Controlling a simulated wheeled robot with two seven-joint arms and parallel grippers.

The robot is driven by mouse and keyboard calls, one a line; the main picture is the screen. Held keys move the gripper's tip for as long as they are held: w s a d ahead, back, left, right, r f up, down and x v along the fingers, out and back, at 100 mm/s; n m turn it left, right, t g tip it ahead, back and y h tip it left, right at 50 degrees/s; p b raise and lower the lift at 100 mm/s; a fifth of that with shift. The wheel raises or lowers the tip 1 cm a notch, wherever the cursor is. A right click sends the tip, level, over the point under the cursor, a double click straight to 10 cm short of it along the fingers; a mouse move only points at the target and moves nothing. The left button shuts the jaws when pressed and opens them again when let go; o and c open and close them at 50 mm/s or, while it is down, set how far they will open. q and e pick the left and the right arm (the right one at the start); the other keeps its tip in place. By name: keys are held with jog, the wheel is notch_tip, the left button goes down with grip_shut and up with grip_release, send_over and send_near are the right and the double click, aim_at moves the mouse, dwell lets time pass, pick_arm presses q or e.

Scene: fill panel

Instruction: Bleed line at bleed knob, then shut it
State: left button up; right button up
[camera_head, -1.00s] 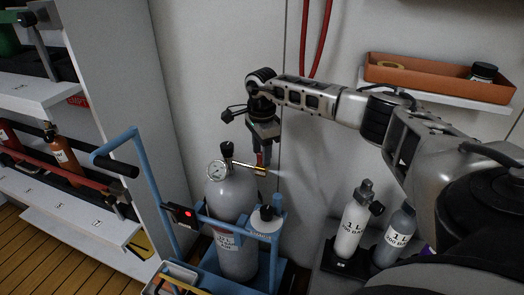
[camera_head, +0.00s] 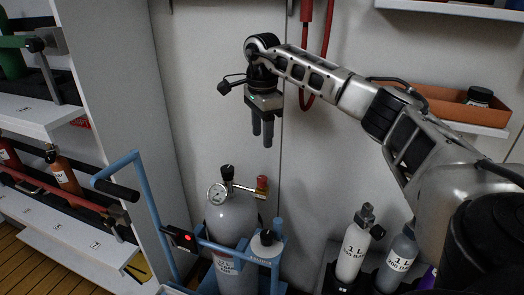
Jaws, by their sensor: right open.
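The bleed knob, which I take to be the small red knob (camera_head: 262,182), sits at the end of a brass fitting on the valve of a large grey cylinder (camera_head: 228,220). A round pressure gauge (camera_head: 217,194) and a black top knob (camera_head: 227,172) are on the same valve. My right gripper (camera_head: 262,140) points down, open and empty, above the red knob and apart from it. No spray shows at the fitting. My left gripper is out of view.
The cylinder stands in a blue cart (camera_head: 150,205) with a black handle and a red light. Two smaller bottles, one white (camera_head: 353,250) and one grey (camera_head: 396,262), stand to the right. An orange tray (camera_head: 440,105) is on the wall. Bottle shelves (camera_head: 75,210) are at left.

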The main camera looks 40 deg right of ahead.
aim_at(262, 178)
notch_tip(262, 178, up, 3)
jog(key=shift+f, duration=0.15)
jog(key=shift+f, duration=0.1)
dwell(1.7)
pick_arm(q)
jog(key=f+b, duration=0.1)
jog(key=b, duration=0.1)
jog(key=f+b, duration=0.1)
jog(key=b, duration=0.2)
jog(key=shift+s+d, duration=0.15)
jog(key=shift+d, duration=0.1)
pick_arm(e)
notch_tip(262, 178, down, 16)
jog(key=shift+f, duration=0.1)
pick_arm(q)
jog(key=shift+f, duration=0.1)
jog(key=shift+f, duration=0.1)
pick_arm(e)
jog(key=c, duration=1)
